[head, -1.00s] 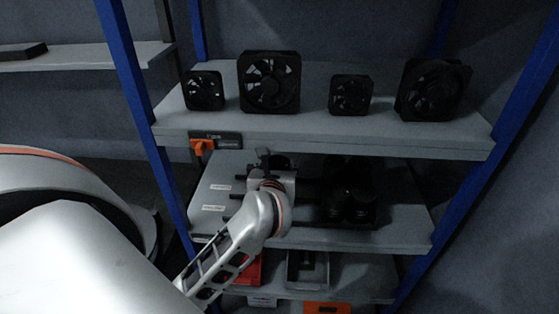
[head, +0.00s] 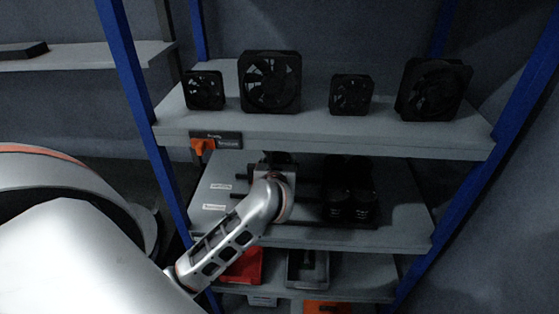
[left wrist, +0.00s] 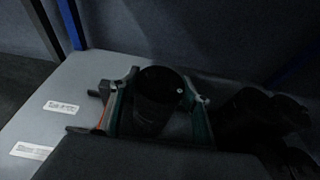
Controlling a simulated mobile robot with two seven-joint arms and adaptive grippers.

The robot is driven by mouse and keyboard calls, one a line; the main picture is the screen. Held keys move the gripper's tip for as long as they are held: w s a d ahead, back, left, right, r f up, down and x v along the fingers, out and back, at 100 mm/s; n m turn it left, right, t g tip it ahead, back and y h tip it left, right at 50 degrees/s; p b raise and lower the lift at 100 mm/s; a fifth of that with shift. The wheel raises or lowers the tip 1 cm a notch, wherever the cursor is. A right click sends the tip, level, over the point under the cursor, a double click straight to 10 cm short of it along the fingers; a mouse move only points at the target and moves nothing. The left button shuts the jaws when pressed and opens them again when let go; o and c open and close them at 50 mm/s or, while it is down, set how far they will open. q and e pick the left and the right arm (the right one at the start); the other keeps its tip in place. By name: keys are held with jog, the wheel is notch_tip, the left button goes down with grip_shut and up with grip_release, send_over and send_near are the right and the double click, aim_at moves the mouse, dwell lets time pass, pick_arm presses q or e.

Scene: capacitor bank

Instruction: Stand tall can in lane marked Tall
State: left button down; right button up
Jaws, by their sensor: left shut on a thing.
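My left gripper (left wrist: 157,98) is shut on a dark can (left wrist: 158,92), which shows round end up between the two fingers in the left wrist view. In the head view the left gripper (head: 276,165) is over the middle shelf, and my own wrist hides most of it and the can. Several dark cans (head: 350,195) stand in rows to the right on the same shelf; they also show in the left wrist view (left wrist: 262,115). Two white labels (left wrist: 61,107) (left wrist: 31,151) lie on the shelf at left, too blurred to read. My right gripper is not in view.
The upper shelf (head: 320,140) carries several black fans (head: 270,82) just above my arm. Blue uprights (head: 140,110) flank the rack. A red bin (head: 245,266) and a grey bin (head: 308,268) are on the lower shelf. Dark dividers run across the middle shelf.

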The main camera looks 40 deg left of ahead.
pick_arm(q)
jog(key=shift+r, duration=0.1)
jog(key=c, duration=1.1)
grip_release()
jog(key=shift+f, duration=0.25)
jog(key=shift+o, duration=0.2)
jog(key=shift+r, duration=0.15)
